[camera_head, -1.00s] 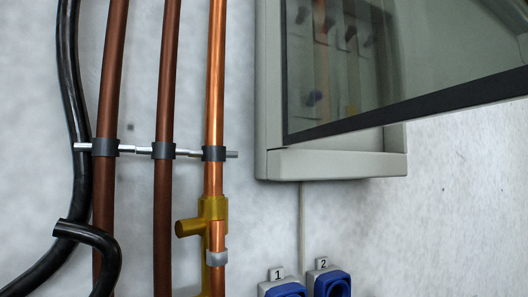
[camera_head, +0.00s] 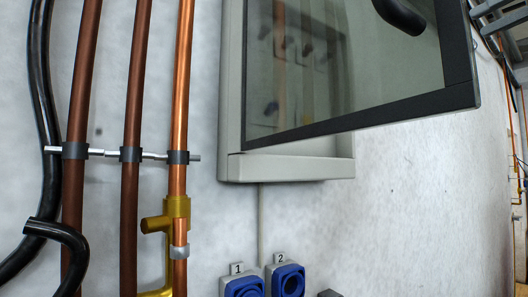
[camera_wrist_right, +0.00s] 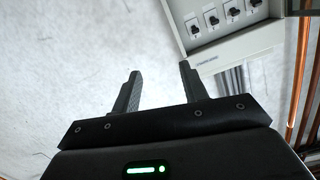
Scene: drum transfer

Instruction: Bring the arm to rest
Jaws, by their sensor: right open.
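My right gripper (camera_wrist_right: 158,92) shows in the right wrist view with its two dark fingers spread apart and nothing between them. The fingers stand in front of the pale wall, left of the cabinet. I cannot make out either gripper clearly in the head view, and my left gripper is not in view. The grey cabinet (camera_head: 286,169) hangs on the wall in the head view, with its dark-framed glass door (camera_head: 345,70) swung out. In the right wrist view the cabinet (camera_wrist_right: 228,45) shows several black switches and is apart from the fingers.
Copper and brown pipes (camera_head: 133,100) and a black hose (camera_head: 42,90) run down the wall at the left. Blue sockets marked 1 (camera_head: 243,287) and 2 (camera_head: 288,280) sit below the cabinet. The wall right of the cabinet is mostly bare.

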